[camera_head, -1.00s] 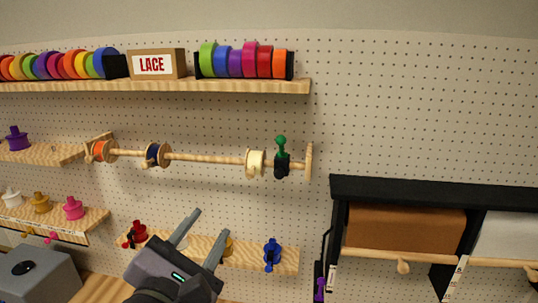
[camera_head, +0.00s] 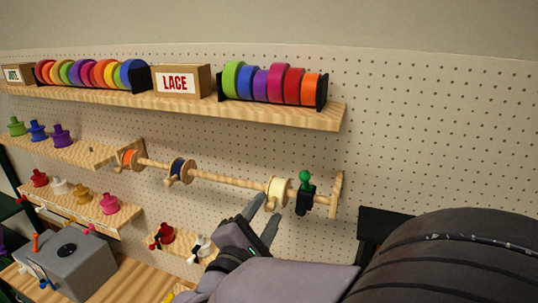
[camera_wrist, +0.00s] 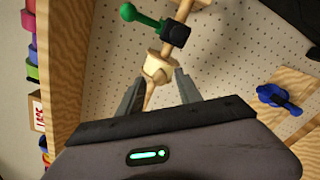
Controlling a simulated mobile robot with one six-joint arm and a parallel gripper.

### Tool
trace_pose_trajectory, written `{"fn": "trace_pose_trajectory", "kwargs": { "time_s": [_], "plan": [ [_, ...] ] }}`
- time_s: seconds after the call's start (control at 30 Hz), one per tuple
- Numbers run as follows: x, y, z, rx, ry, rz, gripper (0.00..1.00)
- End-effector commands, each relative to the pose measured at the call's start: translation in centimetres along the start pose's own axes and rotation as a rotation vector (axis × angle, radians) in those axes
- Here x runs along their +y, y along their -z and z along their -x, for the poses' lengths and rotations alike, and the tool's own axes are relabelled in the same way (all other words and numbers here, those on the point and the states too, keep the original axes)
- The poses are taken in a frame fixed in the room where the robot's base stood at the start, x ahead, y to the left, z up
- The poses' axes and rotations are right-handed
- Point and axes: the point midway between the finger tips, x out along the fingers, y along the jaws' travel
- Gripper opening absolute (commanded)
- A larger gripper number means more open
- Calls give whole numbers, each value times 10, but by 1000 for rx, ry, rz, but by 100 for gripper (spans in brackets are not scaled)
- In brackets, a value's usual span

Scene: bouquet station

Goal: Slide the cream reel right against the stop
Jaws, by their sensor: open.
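The cream reel (camera_head: 278,191) is on the horizontal wooden rod (camera_head: 225,180), near its right end. The stop (camera_head: 304,197), a black block with a green knob, is on the rod just right of the reel, with what looks like a narrow gap between them. In the wrist view the reel (camera_wrist: 160,64) shows just beyond the fingertips, with the stop (camera_wrist: 174,34) behind it. My gripper (camera_head: 265,214) is open, just below and left of the reel in the head view. The wrist view shows its two fingers (camera_wrist: 159,84) apart; contact with the reel cannot be told.
An orange reel (camera_head: 129,159) and a dark blue reel (camera_head: 180,171) sit farther left on the rod. A shelf (camera_head: 230,110) with ribbon rolls and a LACE box (camera_head: 181,82) runs above.

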Motion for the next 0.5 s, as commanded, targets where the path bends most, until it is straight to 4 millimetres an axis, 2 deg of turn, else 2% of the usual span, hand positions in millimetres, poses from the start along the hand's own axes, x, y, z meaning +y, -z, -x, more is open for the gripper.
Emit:
{"fn": "trace_pose_trajectory", "kwargs": {
  "time_s": [0.13,0.4,0.5],
  "plan": [
    [0,-1,-12,-1,1,1,42],
    [0,0,-13,0,0,0,42],
    [0,0,-13,0,0,1,24]
  ]
}}
